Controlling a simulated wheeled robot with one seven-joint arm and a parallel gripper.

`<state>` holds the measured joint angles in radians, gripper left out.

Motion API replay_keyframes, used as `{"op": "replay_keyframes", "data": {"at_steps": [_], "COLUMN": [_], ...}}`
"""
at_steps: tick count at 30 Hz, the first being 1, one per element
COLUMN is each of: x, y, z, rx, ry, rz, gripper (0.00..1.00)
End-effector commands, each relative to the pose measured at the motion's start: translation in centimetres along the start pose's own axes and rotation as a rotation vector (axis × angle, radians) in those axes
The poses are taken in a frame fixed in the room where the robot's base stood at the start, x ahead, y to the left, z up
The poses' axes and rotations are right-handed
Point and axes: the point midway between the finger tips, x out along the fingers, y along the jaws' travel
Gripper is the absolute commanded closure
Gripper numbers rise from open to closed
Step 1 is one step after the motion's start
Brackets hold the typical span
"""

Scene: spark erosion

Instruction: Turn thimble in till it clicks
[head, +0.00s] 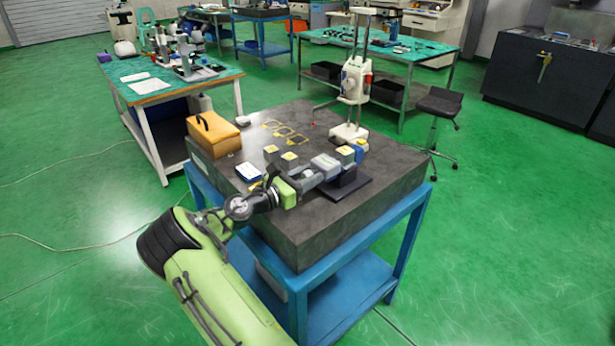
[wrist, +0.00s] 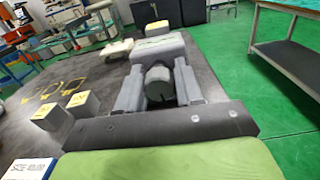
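The thimble (wrist: 158,84) is a dark grey cylinder seen end-on in the wrist view. It lies between the two grey fingers of my gripper (wrist: 159,82). The fingers flank it closely on both sides, with no clear gap. Behind it is a grey block-like body (wrist: 158,48), partly hidden by the thimble and fingers. In the head view my gripper (head: 322,166) reaches over the dark slab beside a dark stand (head: 346,188). The thimble is hidden there. No scale marks are readable.
The dark slab (head: 345,231) rests on a blue frame. The slab's front right is clear.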

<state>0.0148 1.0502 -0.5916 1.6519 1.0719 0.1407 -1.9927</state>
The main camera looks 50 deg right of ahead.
Motion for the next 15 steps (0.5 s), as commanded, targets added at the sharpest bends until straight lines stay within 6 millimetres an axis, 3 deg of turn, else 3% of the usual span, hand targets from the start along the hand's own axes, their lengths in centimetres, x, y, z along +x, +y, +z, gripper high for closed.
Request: {"op": "replay_keyframes", "data": {"at_steps": [1,6,15], "x": [-0.01,-0.02,-0.03], "y": [0.0,-0.01,-0.01], "z": [0.0,-0.01,-0.01], "rx": [0.0,0.0,0.034], "ry": [0.0,0.0,0.0], "rz": [0.0,0.0,-0.001], "gripper": [0.72,0.98,0.99]}}
